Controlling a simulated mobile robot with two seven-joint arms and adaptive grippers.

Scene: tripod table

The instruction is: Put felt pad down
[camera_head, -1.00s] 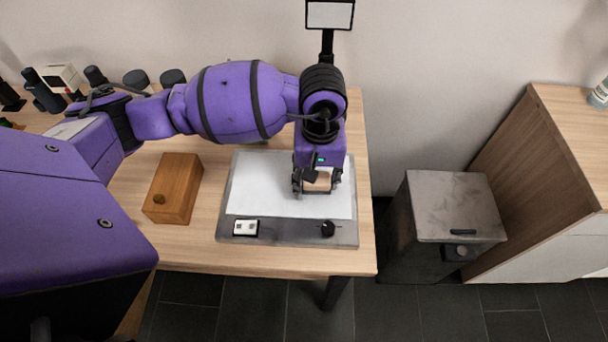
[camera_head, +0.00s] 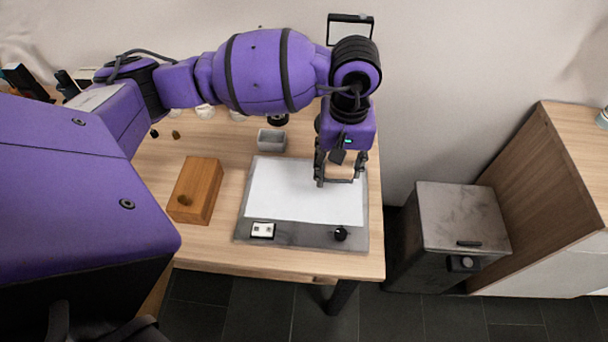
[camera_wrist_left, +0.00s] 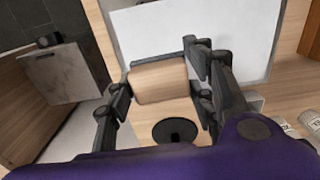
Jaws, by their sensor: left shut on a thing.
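My left gripper (camera_head: 340,170) is over the back right part of a white panel (camera_head: 290,195) in a grey frame. In the left wrist view the gripper (camera_wrist_left: 158,76) is shut on a tan block with a dark strip along its far edge, which I take for the felt pad (camera_wrist_left: 158,84). I cannot tell whether the pad touches the panel. My right gripper is not in view.
A wooden box (camera_head: 197,189) with a knob stands left of the panel. A small grey bin (camera_head: 272,140) is behind it. A switch (camera_head: 262,230) and a black knob (camera_head: 341,234) sit on the front frame. A grey cabinet (camera_head: 462,215) stands right of the table.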

